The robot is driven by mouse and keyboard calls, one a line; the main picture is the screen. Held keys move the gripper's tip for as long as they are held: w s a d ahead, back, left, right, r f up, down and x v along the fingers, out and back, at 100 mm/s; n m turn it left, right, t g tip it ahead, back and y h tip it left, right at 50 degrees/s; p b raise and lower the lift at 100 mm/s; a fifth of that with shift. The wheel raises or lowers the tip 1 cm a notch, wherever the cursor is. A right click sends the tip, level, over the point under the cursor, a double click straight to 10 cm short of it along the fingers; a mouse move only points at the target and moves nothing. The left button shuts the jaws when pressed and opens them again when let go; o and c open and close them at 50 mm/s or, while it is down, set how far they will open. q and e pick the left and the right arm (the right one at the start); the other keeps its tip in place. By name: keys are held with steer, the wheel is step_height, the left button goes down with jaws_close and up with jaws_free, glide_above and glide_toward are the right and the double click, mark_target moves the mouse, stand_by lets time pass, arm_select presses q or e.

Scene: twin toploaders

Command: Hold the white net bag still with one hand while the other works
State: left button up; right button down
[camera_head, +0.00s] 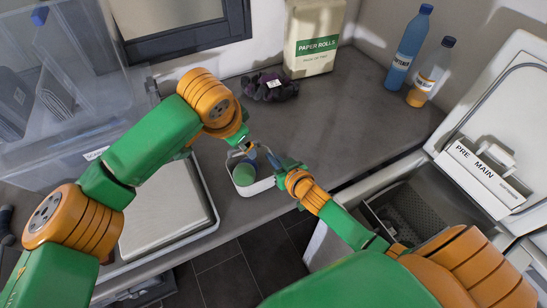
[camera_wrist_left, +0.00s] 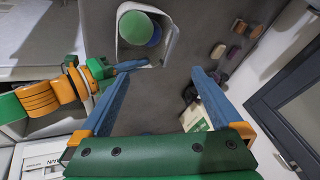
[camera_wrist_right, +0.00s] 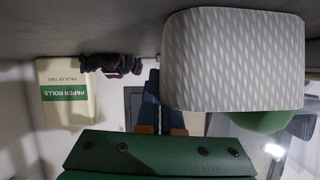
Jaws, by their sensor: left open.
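The white net bag (camera_head: 262,184) stands open on the grey counter near its front edge, with a green ball (camera_head: 244,174) and something blue inside. It also shows at the top of the left wrist view (camera_wrist_left: 168,46) and large in the right wrist view (camera_wrist_right: 235,60). My right gripper (camera_head: 274,161) is at the bag's right rim, its blue fingers close together with the rim apparently between them. Part of them is hidden by the bag in the right wrist view. My left gripper (camera_wrist_left: 160,82) is open and empty, just behind the bag in the head view.
A dark purple bundle (camera_head: 270,86) and a paper rolls pack (camera_head: 314,40) are at the back. Two bottles (camera_head: 408,50) stand back right. A flat white panel (camera_head: 165,215) and clear bin (camera_head: 100,130) are left. An open toploader (camera_head: 335,240) is right. The counter's right-middle is clear.

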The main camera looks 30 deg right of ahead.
arm_select(q)
steer(key=v, duration=0.6)
steer(key=shift+r, duration=0.3)
steer(key=shift+s, duration=0.15)
stand_by(0.5)
arm_select(e)
steer(key=c, duration=1)
jaws_free()
